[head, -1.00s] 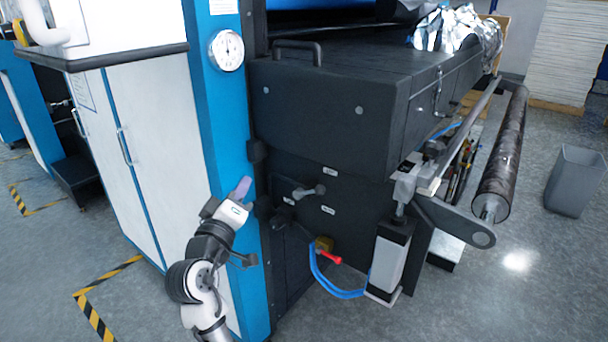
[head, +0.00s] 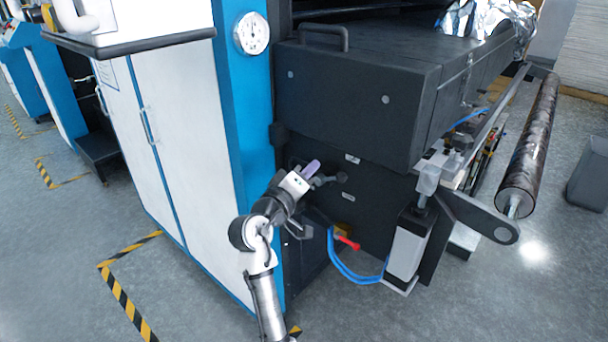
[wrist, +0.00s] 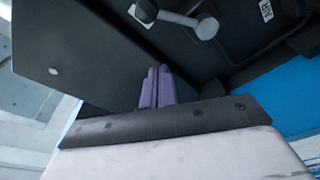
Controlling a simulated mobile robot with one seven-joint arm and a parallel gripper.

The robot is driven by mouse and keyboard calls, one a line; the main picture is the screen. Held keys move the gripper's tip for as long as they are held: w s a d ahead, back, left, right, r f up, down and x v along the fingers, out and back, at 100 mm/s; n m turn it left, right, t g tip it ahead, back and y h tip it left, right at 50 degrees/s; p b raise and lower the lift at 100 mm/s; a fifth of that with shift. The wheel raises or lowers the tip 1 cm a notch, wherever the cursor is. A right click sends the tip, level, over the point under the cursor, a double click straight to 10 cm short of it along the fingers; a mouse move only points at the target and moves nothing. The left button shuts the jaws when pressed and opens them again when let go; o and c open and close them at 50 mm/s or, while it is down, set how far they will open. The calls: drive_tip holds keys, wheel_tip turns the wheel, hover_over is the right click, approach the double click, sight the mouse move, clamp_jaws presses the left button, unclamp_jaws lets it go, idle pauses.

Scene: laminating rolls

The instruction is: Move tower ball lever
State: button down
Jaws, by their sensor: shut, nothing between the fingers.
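A grey lever with a round ball end (head: 341,177) sticks out of the dark lower panel of the machine. In the wrist view the lever (wrist: 172,17) is at the top, its ball end to the right. My gripper (head: 311,167) is just left of the lever in the head view and partly covers its left end. In the wrist view my purple fingers (wrist: 157,86) are together and empty, apart from the lever. Whether they touch the panel cannot be told.
A red-handled valve (head: 348,243) with blue hoses (head: 345,272) sits below. A dark box-shaped cover (head: 350,95) overhangs the panel. A blue column (head: 247,110) stands to the left. A white cylinder (head: 405,250) and a roll (head: 530,150) are to the right.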

sight(331, 179)
drive_tip(key=shift+w+d+f+p, duration=0.3)
drive_tip(key=shift+d+p, duration=0.1)
drive_tip(key=shift+d, duration=0.35)
drive_tip(key=shift+w+d+f+p, duration=0.25)
drive_tip(key=shift+d+p, duration=0.15)
drive_tip(key=shift+d, duration=0.35)
drive_tip(key=shift+w+d+f+p, duration=0.3)
drive_tip(key=shift+d+p, duration=0.1)
drive_tip(key=shift+d, duration=0.35)
drive_tip(key=shift+f+b, duration=0.15)
drive_tip(key=shift+b, duration=0.2)
drive_tip(key=shift+d+f+m+b, duration=0.1)
drive_tip(key=shift+m+b, duration=0.3)
drive_tip(key=shift+b, duration=0.1)
